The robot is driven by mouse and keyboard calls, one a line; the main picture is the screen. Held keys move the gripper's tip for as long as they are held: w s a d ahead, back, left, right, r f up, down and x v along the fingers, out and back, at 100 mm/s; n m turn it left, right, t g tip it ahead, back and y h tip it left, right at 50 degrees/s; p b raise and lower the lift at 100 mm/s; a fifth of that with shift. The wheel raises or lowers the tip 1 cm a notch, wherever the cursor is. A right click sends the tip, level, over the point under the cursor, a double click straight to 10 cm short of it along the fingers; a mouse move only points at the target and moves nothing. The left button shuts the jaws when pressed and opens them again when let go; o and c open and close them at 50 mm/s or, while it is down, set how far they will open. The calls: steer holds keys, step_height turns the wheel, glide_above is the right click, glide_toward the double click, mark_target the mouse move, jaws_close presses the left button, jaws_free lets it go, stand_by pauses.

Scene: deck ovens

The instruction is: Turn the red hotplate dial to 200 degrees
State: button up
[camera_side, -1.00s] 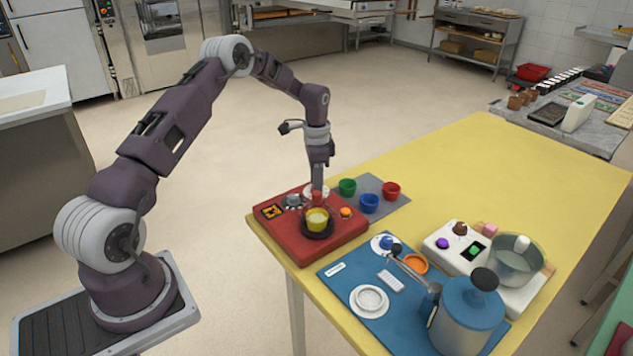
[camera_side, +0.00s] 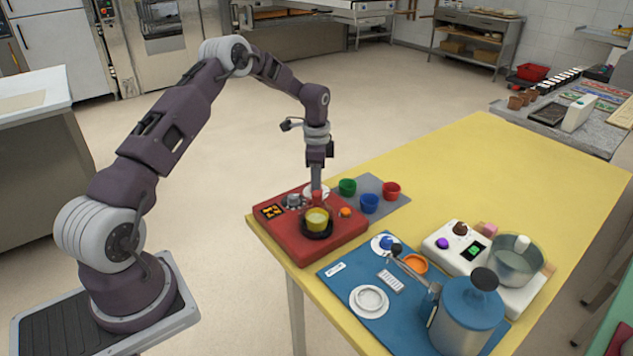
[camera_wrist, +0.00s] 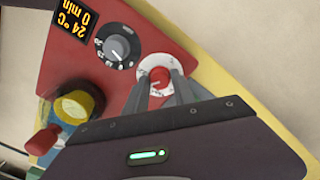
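The red hotplate (camera_side: 300,246) sits at the yellow table's near-left corner. It also shows in the wrist view (camera_wrist: 118,62). Its red dial (camera_wrist: 158,76) has a white ring with markings too small to read. My gripper (camera_wrist: 160,80) points down over it, with one finger on each side of the red knob, closed up against it. In the side view my gripper (camera_side: 317,187) is low at the hotplate's back edge and largely hides the knob.
A dark grey dial (camera_wrist: 118,50) is beside the red one. Green (camera_side: 347,187), blue (camera_side: 369,204) and red (camera_side: 391,191) cups stand behind. The table's far half is clear.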

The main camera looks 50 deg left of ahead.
steer(key=o, duration=0.4)
steer(key=shift+r, duration=0.1)
step_height(320, 180, up, 7)
steer(key=shift+f, duration=0.1)
